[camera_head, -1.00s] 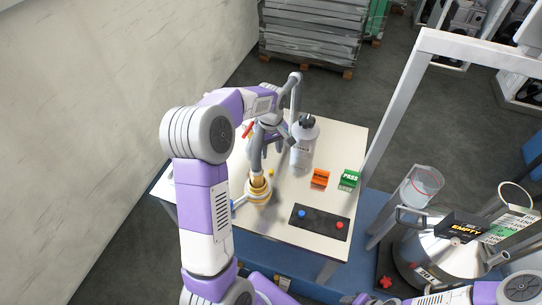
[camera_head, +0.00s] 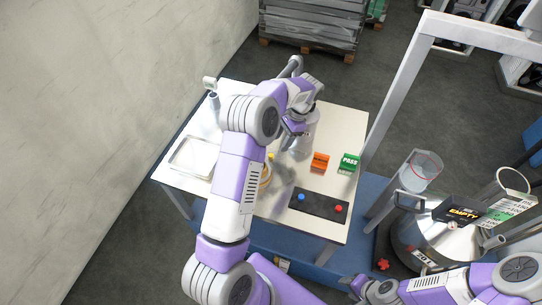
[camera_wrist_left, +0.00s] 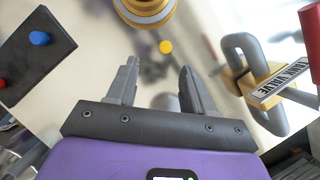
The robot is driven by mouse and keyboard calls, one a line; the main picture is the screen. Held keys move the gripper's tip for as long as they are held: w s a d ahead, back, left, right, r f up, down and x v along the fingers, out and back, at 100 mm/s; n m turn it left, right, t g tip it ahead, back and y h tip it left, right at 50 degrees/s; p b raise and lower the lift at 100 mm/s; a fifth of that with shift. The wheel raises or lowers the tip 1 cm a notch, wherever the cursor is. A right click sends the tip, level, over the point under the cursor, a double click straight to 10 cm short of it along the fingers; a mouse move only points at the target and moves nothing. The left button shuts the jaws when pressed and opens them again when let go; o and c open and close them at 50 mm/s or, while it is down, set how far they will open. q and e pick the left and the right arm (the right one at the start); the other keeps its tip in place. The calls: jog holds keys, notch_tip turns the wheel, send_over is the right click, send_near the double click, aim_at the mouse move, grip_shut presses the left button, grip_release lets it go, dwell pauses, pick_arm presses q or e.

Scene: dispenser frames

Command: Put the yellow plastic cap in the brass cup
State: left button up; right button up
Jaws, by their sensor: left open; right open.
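The yellow plastic cap (camera_wrist_left: 166,46) lies on the pale tabletop in the left wrist view, just beyond my open fingertips. It also shows as a small yellow spot in the head view (camera_head: 271,156). The brass cup (camera_wrist_left: 146,10) stands close by the cap, cut off by the top edge of the wrist view. In the head view the cup (camera_head: 266,178) is partly hidden behind my left arm. My left gripper (camera_wrist_left: 157,75) is open with nothing between its fingers. It also shows above the table in the head view (camera_head: 296,130).
A black panel (camera_head: 318,207) with blue and red buttons lies at the table's front. Orange (camera_head: 320,163) and green PASS (camera_head: 349,162) blocks stand to the right. A white tray (camera_head: 178,170) is at left. A tank-valve-labelled fixture (camera_wrist_left: 232,60) stands right of the fingers.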

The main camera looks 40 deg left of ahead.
aim_at(271, 155)
pick_arm(q)
jog(key=x, duration=0.5)
jog(key=b+x, duration=0.1)
jog(key=x, duration=0.1)
jog(key=shift+a+f, duration=0.1)
jog(key=shift+a, duration=0.3)
grip_shut()
